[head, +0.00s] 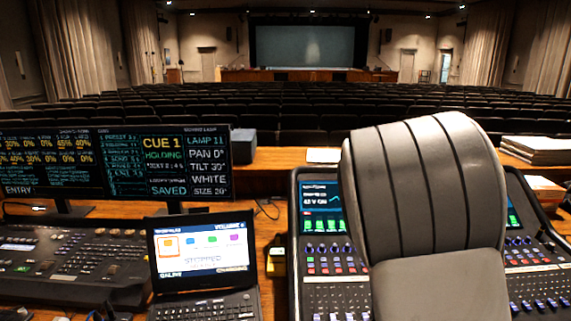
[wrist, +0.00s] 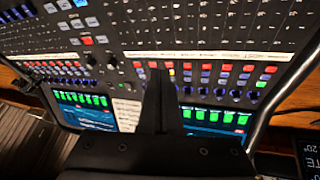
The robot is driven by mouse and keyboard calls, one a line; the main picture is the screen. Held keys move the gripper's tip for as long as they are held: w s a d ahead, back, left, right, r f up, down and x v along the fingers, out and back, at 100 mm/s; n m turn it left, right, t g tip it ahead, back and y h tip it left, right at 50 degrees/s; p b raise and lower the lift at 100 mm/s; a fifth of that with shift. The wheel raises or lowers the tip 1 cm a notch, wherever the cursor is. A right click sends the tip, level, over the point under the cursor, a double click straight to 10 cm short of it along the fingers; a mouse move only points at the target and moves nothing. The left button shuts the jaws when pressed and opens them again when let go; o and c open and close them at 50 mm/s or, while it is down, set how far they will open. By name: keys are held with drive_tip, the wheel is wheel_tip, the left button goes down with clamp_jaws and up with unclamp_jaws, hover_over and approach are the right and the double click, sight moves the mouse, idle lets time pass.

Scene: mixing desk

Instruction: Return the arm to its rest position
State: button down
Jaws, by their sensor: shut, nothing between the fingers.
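My arm (head: 425,195) rises large and grey in front of the mixing desk in the head view and hides the desk's middle. My gripper is not visible in the head view. In the wrist view my gripper (wrist: 158,85) shows as dark fingers, shut with nothing between them. The mixing desk (head: 335,265) lies behind my arm. In the wrist view the mixing desk (wrist: 215,30) fills most of the picture, with red and blue buttons, knobs and lit screens around the fingers. I cannot tell how far the fingertips are from its surface.
Left of the desk are an open laptop (head: 203,255), a lighting console (head: 75,265) and two monitors (head: 180,160). Paper stacks (head: 525,149) lie at the right. A dark box (head: 243,146) stands behind the monitors. A metal rail (wrist: 285,85) runs along the desk's side.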

drive_tip(key=s+a+r+n+y, duration=0.1)
drive_tip(key=s+a+r, duration=0.2)
drive_tip(key=s, duration=0.6)
drive_tip(key=s+a+r+n+y+p, duration=0.1)
drive_tip(key=s+a+r, duration=0.3)
drive_tip(key=s, duration=0.6)
drive_tip(key=s+a+r+n+y, duration=0.1)
drive_tip(key=s+a+r, duration=0.2)
drive_tip(key=s+r, duration=0.3)
drive_tip(key=s, duration=0.4)
drive_tip(key=shift+s+a+p, duration=0.2)
drive_tip(key=shift+a+p, duration=0.15)
drive_tip(key=shift+p, duration=0.05)
drive_tip(key=shift+d, duration=0.1)
